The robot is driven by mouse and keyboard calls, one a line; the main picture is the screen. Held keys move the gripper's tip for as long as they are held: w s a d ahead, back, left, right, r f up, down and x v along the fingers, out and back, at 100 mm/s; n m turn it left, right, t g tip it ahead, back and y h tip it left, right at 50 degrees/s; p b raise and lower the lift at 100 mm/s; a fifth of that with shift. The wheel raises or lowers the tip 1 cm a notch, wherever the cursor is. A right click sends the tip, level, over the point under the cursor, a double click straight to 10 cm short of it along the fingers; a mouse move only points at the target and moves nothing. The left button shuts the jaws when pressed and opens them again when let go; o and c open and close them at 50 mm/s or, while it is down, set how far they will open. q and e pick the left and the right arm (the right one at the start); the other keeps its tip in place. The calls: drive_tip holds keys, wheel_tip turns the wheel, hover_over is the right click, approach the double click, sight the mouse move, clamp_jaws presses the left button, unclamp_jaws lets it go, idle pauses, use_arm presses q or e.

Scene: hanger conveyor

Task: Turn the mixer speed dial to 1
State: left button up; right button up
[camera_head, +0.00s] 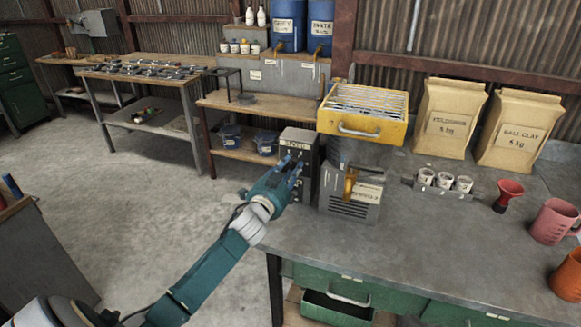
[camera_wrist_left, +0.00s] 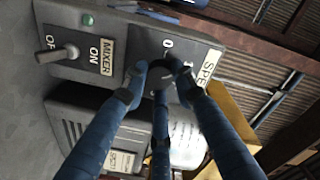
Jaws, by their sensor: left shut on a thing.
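The speed dial (camera_wrist_left: 160,74) is a dark round knob on a grey control box (camera_head: 299,140). In the left wrist view the numeral 0 and part of a SPEED label show beside it. My left gripper (camera_head: 293,165) is at the front of the box. In the left wrist view its blue fingers (camera_wrist_left: 158,84) are closed around the dial and cover much of it. I cannot tell which number the dial points to. My right gripper is not in view.
The box also carries a toggle switch (camera_wrist_left: 58,53) labelled MIXER ON and a green lamp (camera_wrist_left: 88,19). A yellow sieve tray (camera_head: 362,124) stands to the right of the box. Cups (camera_head: 444,181) and a funnel (camera_head: 507,194) are further right. The bench's front middle is clear.

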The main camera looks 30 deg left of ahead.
use_arm(q)
drive_tip(key=shift+m, duration=0.4)
drive_tip(key=o, duration=1.2)
drive_tip(key=shift+c, duration=0.2)
drive_tip(key=v, duration=1.2)
